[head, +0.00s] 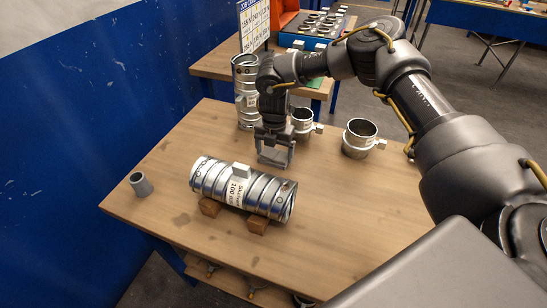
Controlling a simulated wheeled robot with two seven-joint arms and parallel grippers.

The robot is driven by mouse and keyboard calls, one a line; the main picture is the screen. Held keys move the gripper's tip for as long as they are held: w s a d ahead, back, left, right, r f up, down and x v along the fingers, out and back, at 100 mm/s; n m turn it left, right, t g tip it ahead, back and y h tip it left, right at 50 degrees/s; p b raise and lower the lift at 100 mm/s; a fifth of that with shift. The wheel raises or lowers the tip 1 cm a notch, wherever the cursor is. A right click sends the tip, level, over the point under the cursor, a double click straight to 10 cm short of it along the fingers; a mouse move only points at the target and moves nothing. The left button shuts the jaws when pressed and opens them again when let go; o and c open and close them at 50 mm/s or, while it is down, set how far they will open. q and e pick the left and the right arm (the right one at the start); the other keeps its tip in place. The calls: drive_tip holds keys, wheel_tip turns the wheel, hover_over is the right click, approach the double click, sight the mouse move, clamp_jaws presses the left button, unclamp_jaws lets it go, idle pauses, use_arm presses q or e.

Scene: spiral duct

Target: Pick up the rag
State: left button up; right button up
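I cannot make out a rag for certain in the head view. My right arm reaches in from the right, and its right gripper (274,160) points down over the wooden table (335,215). The fingers look apart, with tabletop showing between them and nothing clearly held. The gripper is just behind the spiral duct (265,193), which lies on wooden blocks and has a label and a small pale block on top. My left gripper is not in view.
An upright spiral duct (245,90) stands behind the gripper. Two metal collars, one near (302,122) and one farther right (360,137), stand at the back. The table's right front is clear.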

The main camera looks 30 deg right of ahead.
sight(274, 154)
drive_tip(key=shift+c, duration=0.7)
drive_tip(key=shift+r, duration=0.2)
wheel_tip(274, 154, up, 10)
drive_tip(key=b, duration=0.2)
drive_tip(key=shift+f, duration=0.15)
